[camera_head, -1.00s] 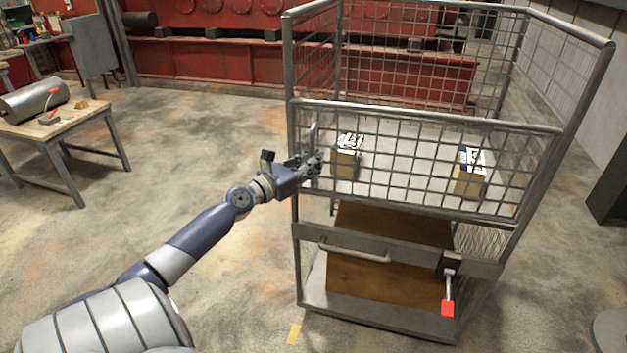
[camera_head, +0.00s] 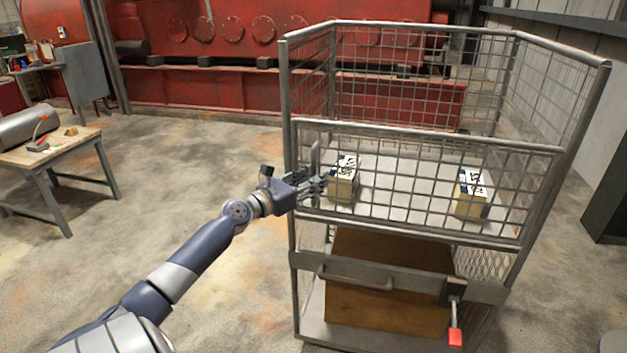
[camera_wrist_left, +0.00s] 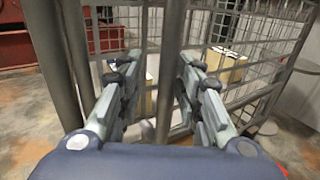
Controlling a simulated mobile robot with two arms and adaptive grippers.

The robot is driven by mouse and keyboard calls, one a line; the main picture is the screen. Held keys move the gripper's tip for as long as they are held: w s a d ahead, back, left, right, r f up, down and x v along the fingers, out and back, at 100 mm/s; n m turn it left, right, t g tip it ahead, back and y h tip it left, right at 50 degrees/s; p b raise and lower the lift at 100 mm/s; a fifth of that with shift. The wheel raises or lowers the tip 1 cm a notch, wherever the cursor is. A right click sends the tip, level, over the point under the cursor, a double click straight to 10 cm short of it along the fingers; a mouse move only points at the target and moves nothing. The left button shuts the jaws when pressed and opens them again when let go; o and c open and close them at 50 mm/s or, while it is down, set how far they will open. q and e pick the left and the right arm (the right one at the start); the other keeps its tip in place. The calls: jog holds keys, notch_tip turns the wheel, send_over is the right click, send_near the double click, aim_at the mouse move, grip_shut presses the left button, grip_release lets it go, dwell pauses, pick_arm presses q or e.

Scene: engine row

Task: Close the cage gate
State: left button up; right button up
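The cage (camera_head: 286,90) is a grey metal mesh cart. Its gate (camera_head: 430,143) is the mesh panel across the front, spanning between the two front posts; I cannot tell whether it is fully shut. A vertical bar handle (camera_head: 316,160) stands at the gate's left end. My left gripper (camera_head: 318,186) is at this handle. In the left wrist view, the left gripper's fingers (camera_wrist_left: 158,75) are spread apart, with an upright bar (camera_wrist_left: 170,60) between them and gaps beside it. My right gripper is out of view.
Two boxes (camera_head: 343,185) (camera_head: 471,195) stand on the cage's shelf. Below are a cardboard box (camera_head: 385,300), a curved handle (camera_head: 355,281) and a red-tipped latch (camera_head: 455,337). A workbench (camera_head: 60,155) stands left; the floor between is clear.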

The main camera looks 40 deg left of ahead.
pick_arm(q)
jog(key=shift+d, duration=0.1)
jog(key=shift+s+f, duration=0.1)
jog(key=shift+s, duration=0.45)
jog(key=s, duration=1.1)
jog(key=shift+a, duration=0.2)
